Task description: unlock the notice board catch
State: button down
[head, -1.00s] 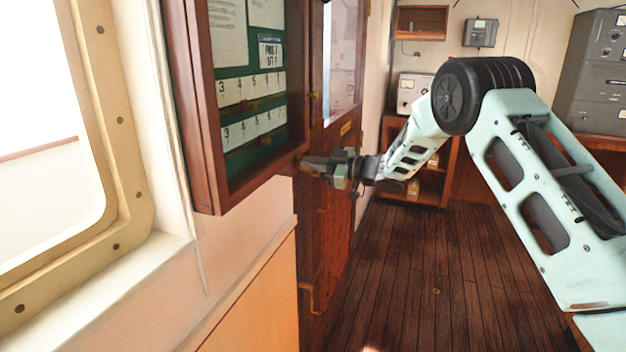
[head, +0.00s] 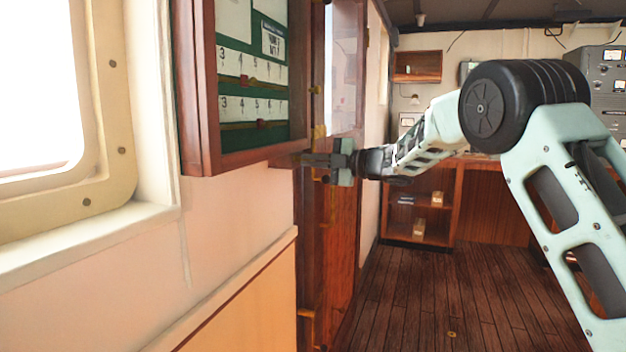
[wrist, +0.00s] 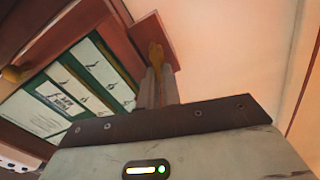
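The notice board (head: 196,90) is a wood-framed case with a green back, on the wall at left in the head view. Its green panel also shows in the wrist view (wrist: 112,78). My gripper (head: 306,160) is at the board's lower right edge. In the wrist view, its two fingers (wrist: 157,88) are close together around a brass piece, seemingly the catch (wrist: 156,56), against a brown wooden part. The catch is hidden behind the fingers in the head view. Contact on both sides is hard to see.
A brass knob (wrist: 15,73) shows at left in the wrist view. A wooden door (head: 335,240) stands just beyond the board. A window frame (head: 112,150) is at far left. A shelf unit (head: 420,215) stands at the back. The plank floor (head: 430,300) is clear.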

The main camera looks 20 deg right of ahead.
jog(key=shift+d+f+n+b, duration=0.1)
jog(key=shift+f+n+b, duration=0.15)
jog(key=shift+n+b, duration=0.5)
jog(key=shift+f+n+b, duration=0.2)
jog(key=shift+n+b, duration=0.35)
jog(key=shift+b, duration=0.3)
jog(key=shift+r, duration=0.1)
jog(key=c, duration=1.6)
grip_release()
jog(key=shift+r, duration=0.1)
jog(key=b+v, duration=0.2)
jog(key=v, duration=1.5)
jog(key=shift+s+d, duration=0.15)
